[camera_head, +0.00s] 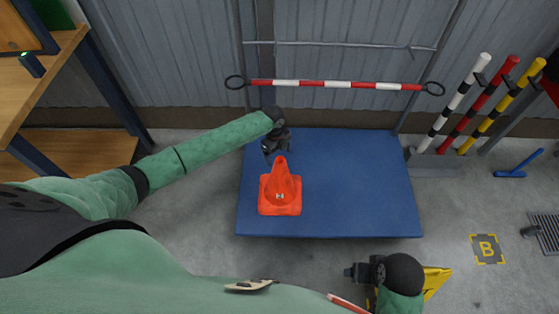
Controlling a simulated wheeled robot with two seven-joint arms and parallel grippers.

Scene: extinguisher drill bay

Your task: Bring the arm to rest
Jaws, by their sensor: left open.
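My left arm, in a green sleeve, reaches in from the left over the blue platform (370,190). Its black left gripper (277,150) is open just above and behind the tip of an orange traffic cone (281,190). The cone stands upright on the left part of the platform, and no grip on it shows. My right gripper (350,271) is at the bottom, in front of the platform's near edge. Its fingers are small and dark there, so its opening is unclear.
A red-and-white bar (335,85) spans the back in front of a corrugated wall. Striped posts (489,110) stand at the right. Wooden shelves (75,150) are at the left. A yellow object (436,281) lies beside my right gripper. The platform's right part is clear.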

